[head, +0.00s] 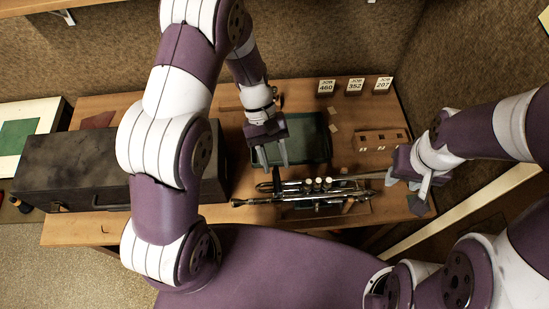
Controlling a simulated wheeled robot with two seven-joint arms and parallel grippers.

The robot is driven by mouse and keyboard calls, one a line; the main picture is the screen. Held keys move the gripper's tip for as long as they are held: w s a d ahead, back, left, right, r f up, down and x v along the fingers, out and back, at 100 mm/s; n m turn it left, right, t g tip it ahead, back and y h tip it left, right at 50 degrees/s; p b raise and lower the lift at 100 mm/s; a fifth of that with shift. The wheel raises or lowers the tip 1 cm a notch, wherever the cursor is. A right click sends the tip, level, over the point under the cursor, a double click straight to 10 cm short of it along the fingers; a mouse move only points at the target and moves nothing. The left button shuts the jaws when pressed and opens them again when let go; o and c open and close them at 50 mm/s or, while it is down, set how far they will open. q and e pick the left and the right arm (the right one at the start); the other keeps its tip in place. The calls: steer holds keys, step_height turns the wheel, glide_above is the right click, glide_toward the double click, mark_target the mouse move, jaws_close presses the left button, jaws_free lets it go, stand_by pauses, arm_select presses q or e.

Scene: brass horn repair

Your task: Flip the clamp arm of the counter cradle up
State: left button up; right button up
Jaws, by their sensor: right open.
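A silver and dark horn (300,192) lies across the front of the wooden bench, over what looks like the counter cradle (325,209). The horn hides much of the cradle, and I cannot make out its clamp arm or how it stands. My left gripper (273,160) points down just behind the horn's left half, over the front left of a green tray (291,165). Its fingers show, but their gap is unclear. My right gripper (407,185) is open and empty near the horn's right end; I cannot tell whether it touches anything.
A big dark case (75,175) fills the left of the bench. A wooden block with holes (382,139) stands behind my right gripper. Job cards numbered 460 (326,86), 352 (355,85) and 207 (383,84) line the back. The bench's front right corner (400,212) is clear.

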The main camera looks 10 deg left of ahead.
arm_select(q)
steer(key=s+d+r+p, duration=0.1)
steer(key=s+d+r, duration=0.2)
steer(key=d+r, duration=0.5)
steer(key=d, duration=0.3)
steer(key=shift+s, duration=0.15)
arm_select(e)
step_height(320, 180, up, 3)
steer(key=shift+r, duration=0.15)
arm_select(q)
steer(key=shift+d, duration=0.1)
